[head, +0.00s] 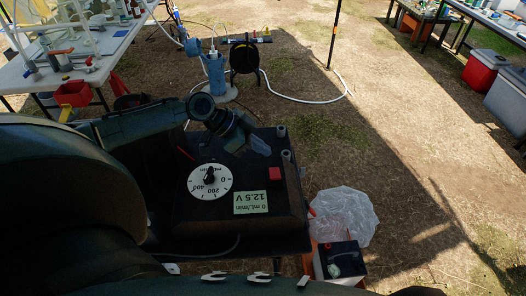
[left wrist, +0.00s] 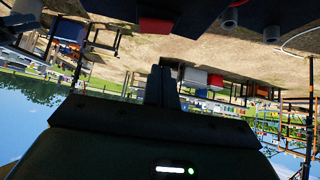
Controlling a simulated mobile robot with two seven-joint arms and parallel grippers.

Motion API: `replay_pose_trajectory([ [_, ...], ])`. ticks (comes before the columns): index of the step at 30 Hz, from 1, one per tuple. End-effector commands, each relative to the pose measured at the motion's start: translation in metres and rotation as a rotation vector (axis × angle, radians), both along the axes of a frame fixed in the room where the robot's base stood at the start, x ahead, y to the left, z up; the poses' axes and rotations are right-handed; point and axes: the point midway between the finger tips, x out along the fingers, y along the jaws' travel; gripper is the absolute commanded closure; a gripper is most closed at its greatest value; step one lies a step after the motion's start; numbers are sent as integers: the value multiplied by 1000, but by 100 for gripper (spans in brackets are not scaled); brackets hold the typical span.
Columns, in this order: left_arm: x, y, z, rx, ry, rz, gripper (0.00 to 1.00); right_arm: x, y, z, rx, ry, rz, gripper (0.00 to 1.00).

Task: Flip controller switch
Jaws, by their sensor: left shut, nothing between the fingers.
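The black controller box (head: 225,215) sits below the middle of the head view. It has a white dial (head: 210,181) with a black knob, a pale green label (head: 251,202) reading 0 mL/min and 12.5 V, and a red switch (head: 274,174). The red switch also shows at the top of the left wrist view (left wrist: 155,25). My left gripper (head: 260,146) is over the box's far side, a little beyond the switch and apart from it. Its fingers are shut and empty in the left wrist view (left wrist: 161,80). My right gripper is not in view.
Two grey round connectors (head: 282,131) stand at the box's right edge. A clear plastic bag (head: 342,216) and a small black-topped box (head: 342,258) are to its right. A blue pump wellhead (head: 214,72) and hose reel (head: 244,57) stand beyond. A cluttered white table (head: 100,68) is at left.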

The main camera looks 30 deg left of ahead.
Motion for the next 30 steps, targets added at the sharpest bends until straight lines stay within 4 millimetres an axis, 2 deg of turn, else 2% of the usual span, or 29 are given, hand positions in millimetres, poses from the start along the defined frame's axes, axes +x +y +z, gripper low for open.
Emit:
replay_pose_trajectory([
  [3,-12,20,13,7,3,-2,100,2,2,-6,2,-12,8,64],
  [10,-25,43,42,1,5,-2,100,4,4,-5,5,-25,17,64],
  [17,-28,49,52,-3,2,-4,100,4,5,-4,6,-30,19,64],
  [30,-25,52,51,-4,4,-6,100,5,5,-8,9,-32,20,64],
])
